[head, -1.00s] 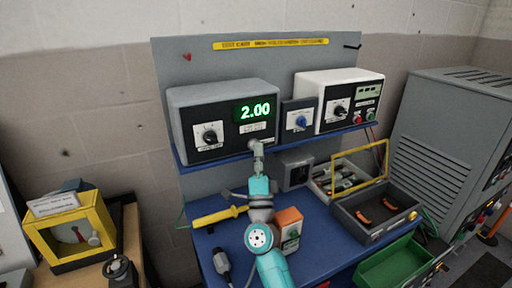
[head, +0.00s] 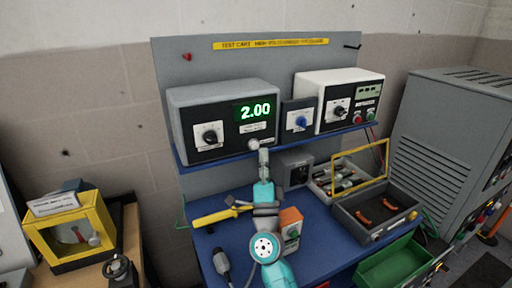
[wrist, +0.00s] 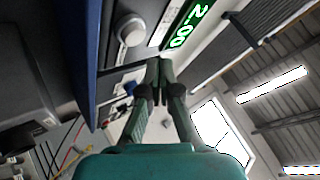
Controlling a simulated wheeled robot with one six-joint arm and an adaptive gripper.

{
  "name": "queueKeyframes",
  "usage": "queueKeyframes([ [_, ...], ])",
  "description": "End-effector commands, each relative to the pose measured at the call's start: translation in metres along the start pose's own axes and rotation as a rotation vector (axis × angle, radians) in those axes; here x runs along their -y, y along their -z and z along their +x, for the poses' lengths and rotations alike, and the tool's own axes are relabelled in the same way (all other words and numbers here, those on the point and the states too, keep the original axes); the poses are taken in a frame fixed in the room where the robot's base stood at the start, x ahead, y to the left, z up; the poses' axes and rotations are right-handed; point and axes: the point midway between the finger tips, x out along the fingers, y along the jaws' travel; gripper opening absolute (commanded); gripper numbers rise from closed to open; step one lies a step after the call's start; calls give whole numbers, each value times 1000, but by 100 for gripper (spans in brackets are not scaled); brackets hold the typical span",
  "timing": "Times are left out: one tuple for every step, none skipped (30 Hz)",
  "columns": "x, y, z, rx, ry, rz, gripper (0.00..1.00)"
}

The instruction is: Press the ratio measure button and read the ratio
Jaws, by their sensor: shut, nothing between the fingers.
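The grey meter box (head: 222,95) stands on the blue shelf of the test cart. Its lit green display (head: 254,110) reads 2.00, and it also shows in the wrist view (wrist: 188,27). A round pale button (head: 254,144) is low on the meter's front, below the display; it is clear in the wrist view (wrist: 131,29). My gripper (head: 263,151) is shut and empty, in front of the meter's lower edge, just right of the button. In the wrist view my fingertips (wrist: 159,66) are beside the button and look apart from it.
A dark rotary knob (head: 209,136) is left on the meter. A small blue-knob box (head: 299,119) and a white instrument (head: 340,101) stand to the right. A yellow-handled tool (head: 215,217) and an open case (head: 375,211) lie on the blue bench below.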

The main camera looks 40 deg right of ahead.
Motion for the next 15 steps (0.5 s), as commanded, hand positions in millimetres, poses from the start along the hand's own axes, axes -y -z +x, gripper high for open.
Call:
queueKeyframes([
  [2, 2, -4, 1, -1, 0, 0],
  [3, 4, -6, 1, -1, 0, 0],
  [5, 6, -8, 0, -1, 0, 0],
  [7, 7, -10, 0, 0, 1, 0],
  [8, 8, -12, 1, -1, 0, 0],
  [9, 10, -14, 1, -2, 0, 0],
  [11, 11, -16, 1, -2, 0, 0],
  [12, 12, -18, 1, -1, 0, 0],
  [14, 14, -20, 1, -1, 0, 0],
  [15, 15, -22, 1, -1, 0, 0],
  [16, 17, -24, 1, -2, 0, 0],
  [18, 18, -26, 1, -1, 0, 0],
  [19, 20, -27, 0, -1, 0, 0],
  [20, 21, -29, 0, -1, 0, 0],
  [22, 22, -30, 1, -1, 0, 0],
])
